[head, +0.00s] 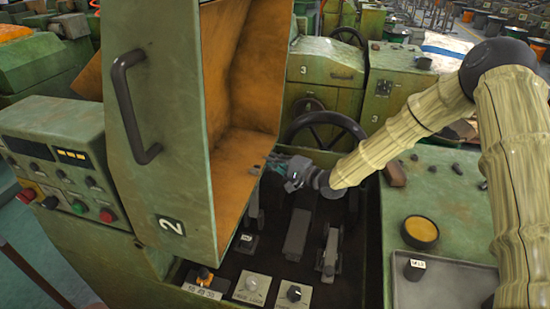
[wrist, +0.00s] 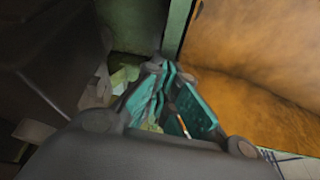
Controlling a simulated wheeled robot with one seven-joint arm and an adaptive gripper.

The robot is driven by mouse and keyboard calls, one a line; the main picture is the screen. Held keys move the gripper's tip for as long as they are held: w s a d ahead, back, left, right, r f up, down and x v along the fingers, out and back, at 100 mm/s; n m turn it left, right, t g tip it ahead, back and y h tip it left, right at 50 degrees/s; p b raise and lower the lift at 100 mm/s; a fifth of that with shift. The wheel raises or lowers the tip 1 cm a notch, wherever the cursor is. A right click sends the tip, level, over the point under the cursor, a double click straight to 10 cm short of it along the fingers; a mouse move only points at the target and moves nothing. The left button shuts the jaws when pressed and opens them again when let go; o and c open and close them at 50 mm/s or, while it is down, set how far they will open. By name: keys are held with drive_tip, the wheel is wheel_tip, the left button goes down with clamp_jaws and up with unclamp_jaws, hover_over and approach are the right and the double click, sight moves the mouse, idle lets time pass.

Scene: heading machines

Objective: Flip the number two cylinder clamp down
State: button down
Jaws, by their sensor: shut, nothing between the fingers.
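A green machine marked 2 (head: 171,226) has a raised cover with a black handle and a worn orange inside. In the dark recess below and to the right of it stand several grey levers; one is a broad middle lever (head: 297,234), another is a right lever (head: 329,250). I cannot tell which of them is the cylinder clamp. My gripper (head: 280,168) is over the back of the recess, close to the cover's lower right edge. Its teal fingers (wrist: 165,92) are shut and empty. Contact with a lever cannot be made out, and no lever is clear in the wrist view.
The orange inner face (wrist: 255,55) fills the wrist view's right side. A black handwheel (head: 325,130) stands behind my gripper. A control panel (head: 55,160) is at left, knobs (head: 252,285) along the front, and a green top with a yellow button (head: 421,230) at right.

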drive_tip(key=s, duration=0.2)
drive_tip(key=s+a+p, duration=0.1)
drive_tip(key=shift+r, duration=0.3)
